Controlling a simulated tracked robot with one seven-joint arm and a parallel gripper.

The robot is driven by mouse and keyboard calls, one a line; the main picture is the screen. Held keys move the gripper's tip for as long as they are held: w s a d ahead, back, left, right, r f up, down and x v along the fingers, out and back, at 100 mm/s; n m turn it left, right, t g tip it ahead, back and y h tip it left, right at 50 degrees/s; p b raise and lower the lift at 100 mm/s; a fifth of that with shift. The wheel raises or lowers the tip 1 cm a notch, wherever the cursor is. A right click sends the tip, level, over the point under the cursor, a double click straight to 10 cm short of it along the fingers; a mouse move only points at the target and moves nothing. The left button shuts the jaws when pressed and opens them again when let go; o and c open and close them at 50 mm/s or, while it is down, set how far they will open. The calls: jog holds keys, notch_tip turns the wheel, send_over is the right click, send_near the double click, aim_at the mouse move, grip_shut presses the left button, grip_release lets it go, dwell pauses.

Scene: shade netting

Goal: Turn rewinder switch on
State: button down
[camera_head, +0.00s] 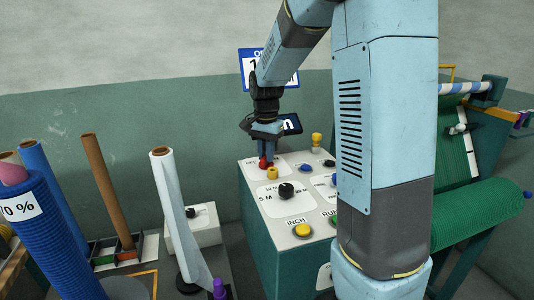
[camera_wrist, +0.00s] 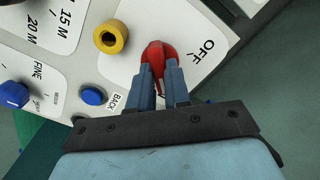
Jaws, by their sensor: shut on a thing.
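A red rotary knob (camera_wrist: 157,54) sits on a white panel plate, with the label OFF (camera_wrist: 200,52) beside it in the wrist view. My gripper (camera_wrist: 167,82) has its two blue-grey fingers on either side of the red knob and is shut on it. In the head view my gripper (camera_head: 265,154) comes down from above onto the red knob (camera_head: 265,163) at the far left of the sloped control panel (camera_head: 250,214). The fingers hide part of the knob and the label on its other side.
A yellow ring-shaped control (camera_wrist: 111,37) and a blue button (camera_wrist: 93,96) sit close to the red knob. A black knob (camera_head: 286,190) and a yellow INCH button (camera_head: 302,230) are nearer on the panel. Upright rolls (camera_head: 180,215) stand left; a green roll (camera_head: 480,212) lies right.

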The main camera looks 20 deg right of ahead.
jog(key=c, duration=1.1)
grip_release()
notch_tip(320, 180, up, 14)
jog(key=shift+f, duration=0.15)
jog(key=s+n+t, duration=0.2)
jog(key=s+n, duration=0.1)
jog(key=s, duration=0.6)
jog(key=s+f+n+t, duration=0.1)
jog(key=s+n, duration=0.2)
jog(key=s, duration=0.6)
jog(key=s+n+t, duration=0.2)
jog(key=s+n, duration=0.1)
jog(key=s, duration=0.6)
jog(key=shift+d+f+t, duration=0.15)
jog(key=shift+f+t, duration=0.05)
jog(key=shift+t, duration=0.1)
